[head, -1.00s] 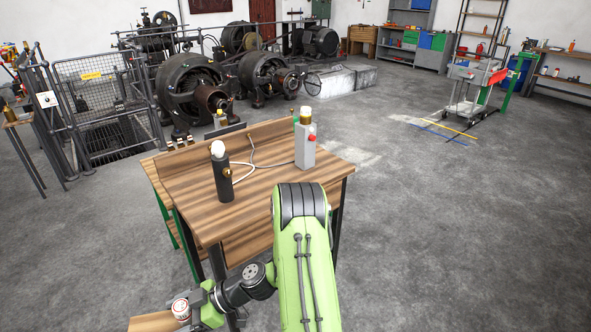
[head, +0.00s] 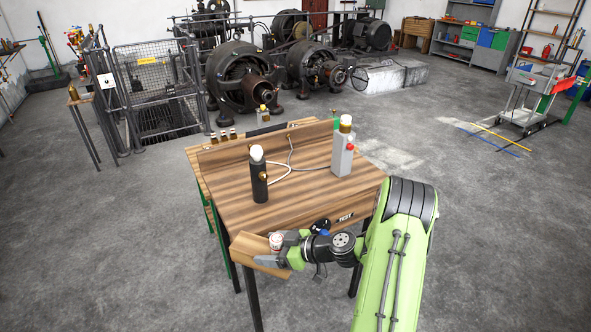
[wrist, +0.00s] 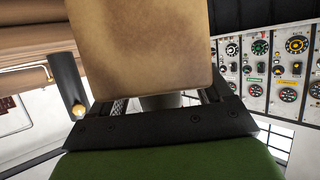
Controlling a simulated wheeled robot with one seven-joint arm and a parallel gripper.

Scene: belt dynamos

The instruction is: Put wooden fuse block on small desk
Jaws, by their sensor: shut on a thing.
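The wooden fuse block (head: 255,249) is a light brown block at the front left of the desk in the head view. My gripper (head: 284,250) is shut on the block's right end. The block fills the upper middle of the wrist view (wrist: 140,45). The wooden desk (head: 222,195) stands behind it, with a TEST label on its front edge. The block overlaps the desk's front left corner in the picture; I cannot tell whether they touch.
A black cylinder with a white bulb (head: 259,181) and a grey box with a bulb (head: 342,155) stand on the desk, joined by a pale cable. A raised back board (head: 262,144) edges the desk. The desktop's front part is clear. Dials on a panel (wrist: 262,70) show in the wrist view.

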